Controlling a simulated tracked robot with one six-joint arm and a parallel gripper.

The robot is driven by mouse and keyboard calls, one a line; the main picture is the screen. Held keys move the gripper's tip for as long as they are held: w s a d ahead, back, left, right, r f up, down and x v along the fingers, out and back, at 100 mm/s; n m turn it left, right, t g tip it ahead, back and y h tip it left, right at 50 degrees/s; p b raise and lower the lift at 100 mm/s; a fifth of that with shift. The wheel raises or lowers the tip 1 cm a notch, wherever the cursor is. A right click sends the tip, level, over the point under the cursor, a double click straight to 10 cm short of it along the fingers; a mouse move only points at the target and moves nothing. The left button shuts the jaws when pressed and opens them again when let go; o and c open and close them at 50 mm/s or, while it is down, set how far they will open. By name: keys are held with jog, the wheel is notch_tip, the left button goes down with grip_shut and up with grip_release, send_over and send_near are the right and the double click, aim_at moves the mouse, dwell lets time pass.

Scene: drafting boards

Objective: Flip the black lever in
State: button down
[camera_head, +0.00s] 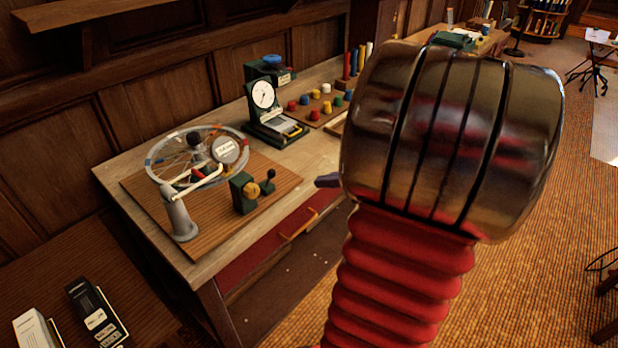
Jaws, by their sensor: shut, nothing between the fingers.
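The black lever (269,181) has a round black knob on a thin stem. My red and metal arm fills the middle right of the view. The rest of my gripper is hidden behind the arm.
A spoked wheel (168,160) and grey post (180,218) share the board. Behind are a dial gauge (262,95) and a peg board with coloured knobs (309,115). A red drawer with a yellow handle (299,226) is below. Carpeted floor lies open at right.

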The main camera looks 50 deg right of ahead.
send_near(270, 179)
notch_tip(270, 179, down, 3)
jog(key=shift+w+a+r, duration=0.1)
jog(key=shift+w+r, duration=0.1)
jog(key=shift+w, duration=0.6)
jog(key=shift+w+r, duration=0.25)
jog(key=shift+w, duration=0.5)
